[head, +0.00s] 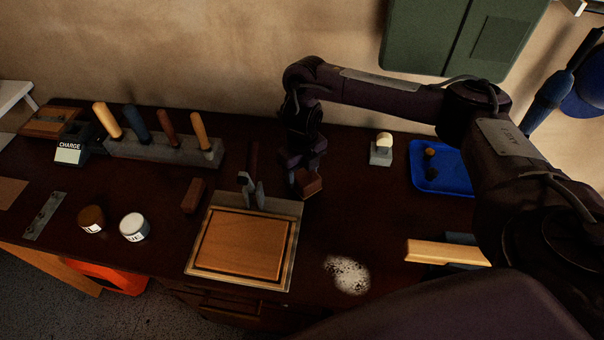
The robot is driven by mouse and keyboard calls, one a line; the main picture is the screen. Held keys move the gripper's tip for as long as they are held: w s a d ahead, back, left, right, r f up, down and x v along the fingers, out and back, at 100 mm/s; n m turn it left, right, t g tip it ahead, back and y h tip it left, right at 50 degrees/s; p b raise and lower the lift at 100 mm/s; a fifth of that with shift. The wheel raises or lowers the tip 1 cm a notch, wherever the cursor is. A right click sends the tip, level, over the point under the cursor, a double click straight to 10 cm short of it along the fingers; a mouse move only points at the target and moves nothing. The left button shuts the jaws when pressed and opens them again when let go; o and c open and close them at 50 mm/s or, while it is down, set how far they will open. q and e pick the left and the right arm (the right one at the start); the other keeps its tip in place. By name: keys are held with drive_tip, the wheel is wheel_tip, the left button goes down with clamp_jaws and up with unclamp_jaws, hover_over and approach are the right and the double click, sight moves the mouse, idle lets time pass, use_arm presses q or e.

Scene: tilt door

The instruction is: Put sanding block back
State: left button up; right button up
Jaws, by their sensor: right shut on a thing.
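The sanding block (308,184) appears as a small reddish-brown block, held above the dark workbench (340,215) just right of the framed wooden panel. My right gripper (304,170) points down and is shut on it, hiding its upper part. I cannot tell whether the block's underside touches the bench. The framed wooden panel (240,243) lies at the front middle of the bench. My left gripper is not in view.
A dark-handled tool (252,185) is behind the panel, with another brown block (193,195) to its left. A tool rack (165,150), two jars (133,227), a blue tray (440,180) and a white powder patch (348,275) are around. Bench right of the panel is mostly clear.

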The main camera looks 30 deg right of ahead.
sight(302, 171)
drive_tip(key=shift+f, duration=0.1)
drive_tip(key=o, duration=1)
drive_tip(key=shift+c, duration=0.2)
drive_tip(key=shift+r, duration=0.35)
wheel_tip(302, 171, up, 12)
drive_tip(key=p, duration=0.3)
drive_tip(key=shift+f, duration=0.15)
